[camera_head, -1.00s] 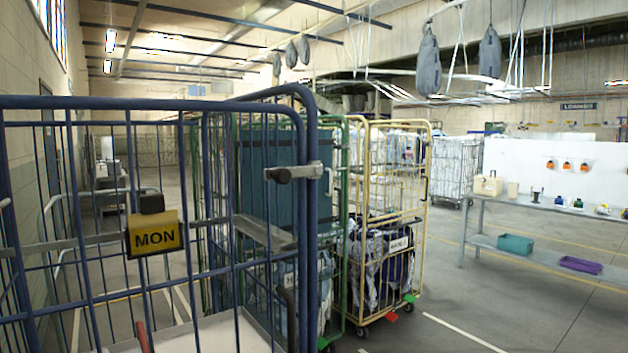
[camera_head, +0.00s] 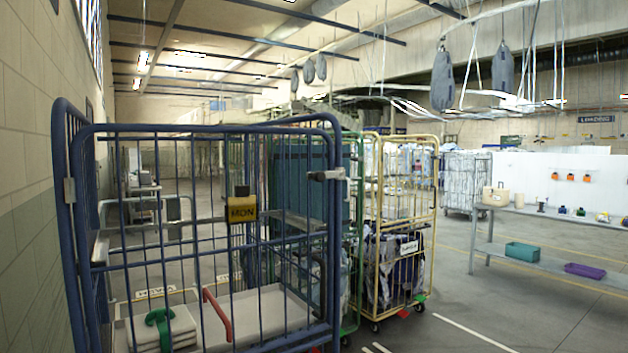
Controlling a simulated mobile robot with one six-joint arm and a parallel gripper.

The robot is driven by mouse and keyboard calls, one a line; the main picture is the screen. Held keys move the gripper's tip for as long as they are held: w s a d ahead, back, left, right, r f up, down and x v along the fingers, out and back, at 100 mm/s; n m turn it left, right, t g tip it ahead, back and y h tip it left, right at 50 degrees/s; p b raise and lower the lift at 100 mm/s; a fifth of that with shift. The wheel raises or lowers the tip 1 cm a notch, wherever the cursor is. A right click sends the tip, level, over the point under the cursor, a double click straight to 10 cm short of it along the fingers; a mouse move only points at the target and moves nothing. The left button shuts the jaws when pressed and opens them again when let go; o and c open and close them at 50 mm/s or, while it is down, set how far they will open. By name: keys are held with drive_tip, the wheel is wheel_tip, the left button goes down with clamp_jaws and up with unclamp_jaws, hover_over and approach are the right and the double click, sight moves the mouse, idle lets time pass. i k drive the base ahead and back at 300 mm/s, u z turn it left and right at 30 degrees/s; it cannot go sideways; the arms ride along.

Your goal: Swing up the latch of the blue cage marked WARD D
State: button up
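A blue cage (camera_head: 205,128) stands close in front of me at the left. A grey latch (camera_head: 326,175) with a dark end sits at the upper right post of this cage and lies roughly level. Small white labels (camera_head: 155,292) show low inside or behind the cage, too small to read surely. I cannot make out WARD D on any cage. My gripper is not in view.
A green cage (camera_head: 357,240) and a yellow cage (camera_head: 436,185) with laundry stand behind, to the right. A grey shelf table (camera_head: 470,236) with a teal bin (camera_head: 522,251) and a purple bin (camera_head: 585,270) is at the right. The floor between is clear.

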sight(319, 177)
drive_tip(key=i, duration=1)
drive_tip(key=u, duration=0.05)
